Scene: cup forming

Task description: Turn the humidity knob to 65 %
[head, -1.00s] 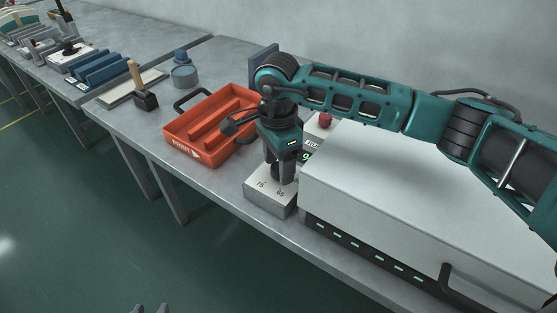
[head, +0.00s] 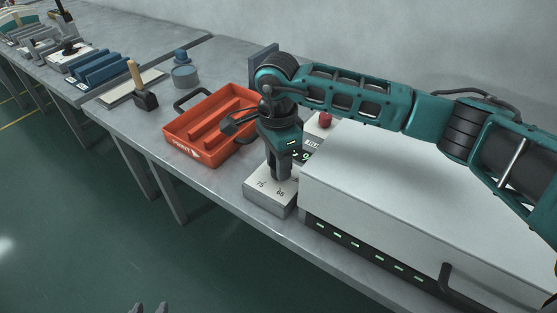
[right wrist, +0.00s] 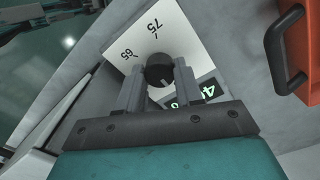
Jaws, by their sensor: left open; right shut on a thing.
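The black humidity knob (right wrist: 160,70) sits on a pale box (head: 268,196) marked 75 and 65, at the table's front edge. My right gripper (right wrist: 158,82) points down over the box and is shut on the knob, one finger on each side. A short pale mark shows on the knob's lower right in the right wrist view. In the head view the right gripper (head: 280,176) hides the knob. A dark display with green digits (right wrist: 206,90) is partly hidden, so I cannot read it fully. My left gripper (head: 150,308) is open and empty at the bottom edge of the head view.
A brush-like tool (head: 145,98) and grey cup (head: 185,76) are farther left.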

